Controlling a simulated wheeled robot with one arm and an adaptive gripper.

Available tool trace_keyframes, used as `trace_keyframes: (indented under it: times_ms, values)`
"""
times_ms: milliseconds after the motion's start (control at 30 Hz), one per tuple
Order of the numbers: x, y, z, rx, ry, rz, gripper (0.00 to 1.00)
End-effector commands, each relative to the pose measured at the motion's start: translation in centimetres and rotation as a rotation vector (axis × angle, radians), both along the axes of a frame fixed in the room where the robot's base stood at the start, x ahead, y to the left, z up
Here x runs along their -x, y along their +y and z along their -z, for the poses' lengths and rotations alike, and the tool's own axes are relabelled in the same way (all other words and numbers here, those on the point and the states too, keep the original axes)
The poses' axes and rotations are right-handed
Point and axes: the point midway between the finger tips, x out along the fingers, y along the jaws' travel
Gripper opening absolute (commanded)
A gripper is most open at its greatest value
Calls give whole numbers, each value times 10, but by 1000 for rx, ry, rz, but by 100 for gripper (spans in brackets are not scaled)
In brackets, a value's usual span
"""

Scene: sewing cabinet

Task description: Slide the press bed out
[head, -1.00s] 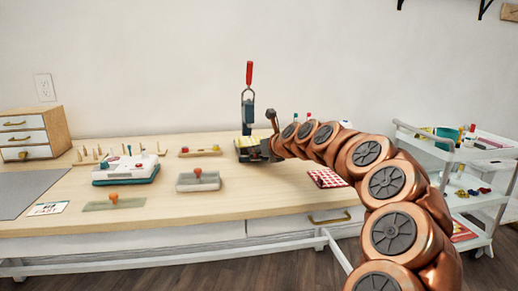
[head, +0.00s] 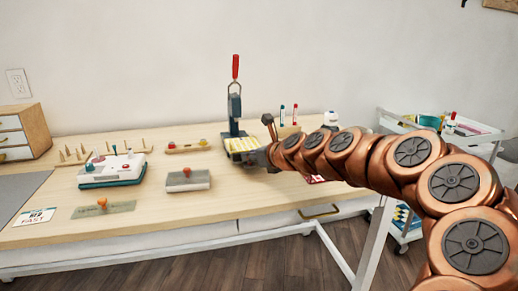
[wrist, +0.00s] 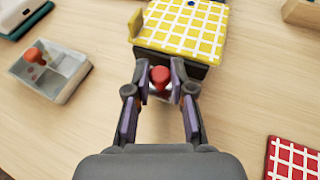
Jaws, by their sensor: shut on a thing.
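The press (head: 234,108) stands upright near the back of the table, with a dark body and a tall red-topped lever. Its bed (wrist: 186,51) is a dark block with a yellow-and-white checked piece (wrist: 184,22) on top. A red knob (wrist: 159,76) sits at the bed's near edge. My gripper (wrist: 158,84) is shut on this knob, one finger on each side. In the head view my gripper (head: 260,157) is at the right front of the bed, and my arm comes in from the right. The knob is hidden there.
A grey tray with an orange knob (wrist: 50,72) lies left of my gripper. A red checked cloth (wrist: 293,160) lies to the right. A white-and-teal device (head: 112,170) stands farther left. The tabletop in front of the press is clear. A white cart (head: 440,125) stands at right.

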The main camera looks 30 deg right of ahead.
Motion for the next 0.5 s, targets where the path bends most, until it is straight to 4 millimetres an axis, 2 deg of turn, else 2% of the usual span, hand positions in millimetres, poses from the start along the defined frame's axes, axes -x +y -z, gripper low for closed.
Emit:
trace_keyframes:
  times_ms: [367, 400, 500]
  values:
    - [2, 6, 1, -1, 3, -10, 0]
    - [2, 7, 1, -1, 3, -10, 25]
    - [2, 7, 1, -1, 3, -10, 33]
